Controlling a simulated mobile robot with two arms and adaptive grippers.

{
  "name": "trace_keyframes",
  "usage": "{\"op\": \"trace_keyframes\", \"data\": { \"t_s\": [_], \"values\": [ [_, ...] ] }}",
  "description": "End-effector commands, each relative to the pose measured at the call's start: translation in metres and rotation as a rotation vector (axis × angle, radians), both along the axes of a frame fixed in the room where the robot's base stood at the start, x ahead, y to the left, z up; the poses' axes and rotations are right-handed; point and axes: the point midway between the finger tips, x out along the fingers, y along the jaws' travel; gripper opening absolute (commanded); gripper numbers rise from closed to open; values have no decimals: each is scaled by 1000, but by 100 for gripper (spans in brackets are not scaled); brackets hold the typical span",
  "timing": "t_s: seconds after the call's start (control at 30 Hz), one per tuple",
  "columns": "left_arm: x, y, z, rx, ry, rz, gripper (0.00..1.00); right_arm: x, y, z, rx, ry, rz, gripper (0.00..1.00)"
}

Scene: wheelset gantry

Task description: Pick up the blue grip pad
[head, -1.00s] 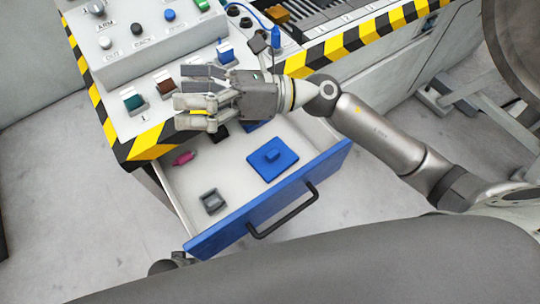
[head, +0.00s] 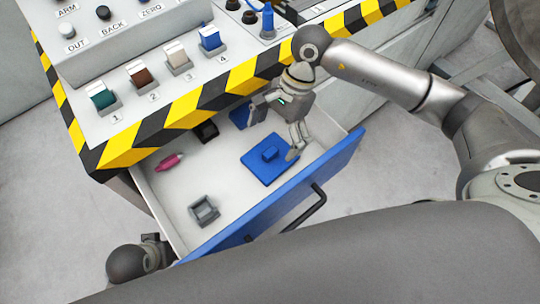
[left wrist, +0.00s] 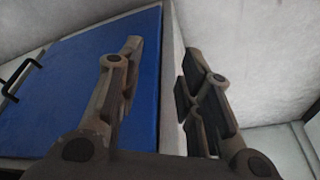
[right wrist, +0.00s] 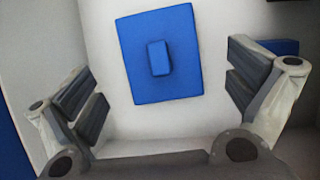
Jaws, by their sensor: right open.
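The blue grip pad (head: 268,161) is a flat blue square with a small raised block on top. It lies on the floor of the open drawer (head: 177,210), and it also shows in the right wrist view (right wrist: 180,75). My right gripper (head: 277,130) points down into the drawer above the pad, just toward the cabinet side. In the right wrist view my open right fingers (right wrist: 163,92) stand wide on either side, with the pad centred between and beyond them. My left gripper (left wrist: 160,88) is open and empty beside the drawer's blue front (left wrist: 60,80).
The drawer also holds a magenta piece (head: 169,162), a grey square holder (head: 204,211), a black piece (head: 206,131) and another blue piece (head: 240,116). The striped console edge (head: 190,110) overhangs the drawer's back. A black handle (head: 305,208) sticks out from its front.

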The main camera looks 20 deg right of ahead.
Motion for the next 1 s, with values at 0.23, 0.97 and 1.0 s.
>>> {"op": "trace_keyframes", "data": {
  "t_s": [0.23, 0.97, 1.0],
  "values": [
    [-1, 0, 7, 0, -3, 1, 34, -5, 9, -20, 3, 3, 0, 100],
    [-2, 1, 27, -2, -19, 3, 34, -14, 26, -60, 3, 0, -2, 83],
    [-2, 1, 26, -2, -18, 3, 34, -14, 26, -60, 3, 0, -2, 78]
  ]
}}
